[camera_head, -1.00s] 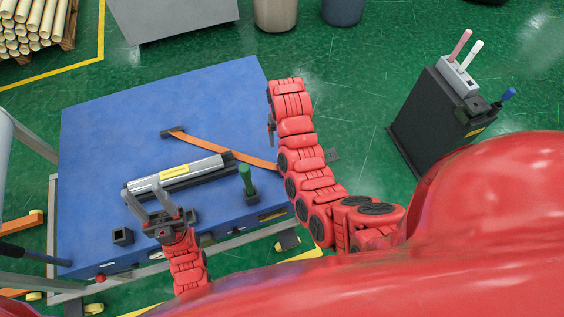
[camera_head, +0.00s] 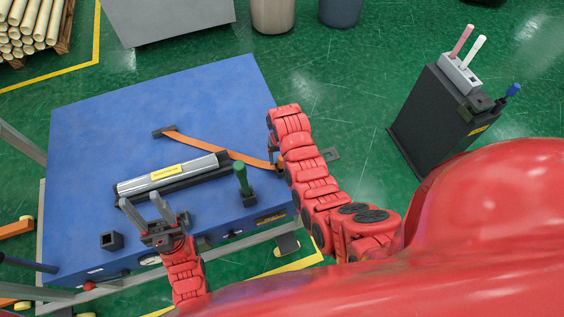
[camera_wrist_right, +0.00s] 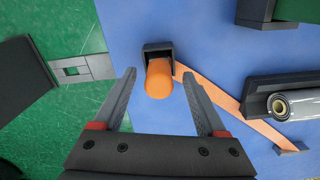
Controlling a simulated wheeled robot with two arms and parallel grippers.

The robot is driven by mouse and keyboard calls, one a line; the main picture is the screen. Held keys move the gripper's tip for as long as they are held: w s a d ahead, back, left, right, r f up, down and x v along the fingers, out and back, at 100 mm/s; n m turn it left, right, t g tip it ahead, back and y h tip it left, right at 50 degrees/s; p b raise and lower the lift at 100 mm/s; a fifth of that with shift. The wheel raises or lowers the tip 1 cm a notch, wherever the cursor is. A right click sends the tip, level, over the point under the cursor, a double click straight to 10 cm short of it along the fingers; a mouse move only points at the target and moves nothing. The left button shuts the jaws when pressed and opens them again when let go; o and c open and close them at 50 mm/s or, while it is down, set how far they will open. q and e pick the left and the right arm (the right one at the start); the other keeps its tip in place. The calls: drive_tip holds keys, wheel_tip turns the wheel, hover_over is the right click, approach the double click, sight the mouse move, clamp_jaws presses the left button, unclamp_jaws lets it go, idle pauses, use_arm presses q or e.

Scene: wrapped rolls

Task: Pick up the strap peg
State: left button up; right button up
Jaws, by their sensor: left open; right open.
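The strap peg looks like a short orange cylinder (camera_wrist_right: 158,80) seated in a small black holder (camera_wrist_right: 157,48) in the right wrist view. An orange strap (camera_wrist_right: 238,117) starts beside it. My right gripper (camera_wrist_right: 158,74) is open, with one finger on each side of the peg's near end; contact is not visible. In the head view the right arm largely hides the peg at the table's right edge. The strap (camera_head: 215,147) crosses the blue table (camera_head: 190,95) there. My left gripper (camera_head: 142,200) is open and empty above the table's front, near the roll.
A silver wrapped roll (camera_head: 172,174) with a yellow label lies in a dark cradle. A green-handled peg (camera_head: 241,178) and an empty black holder (camera_head: 111,241) stand near the front edge. A black cabinet (camera_head: 432,118) stands right. The table's back is clear.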

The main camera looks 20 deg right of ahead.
drive_tip(key=shift+f+p, duration=0.55)
drive_tip(key=shift+f, duration=1)
clamp_jaws()
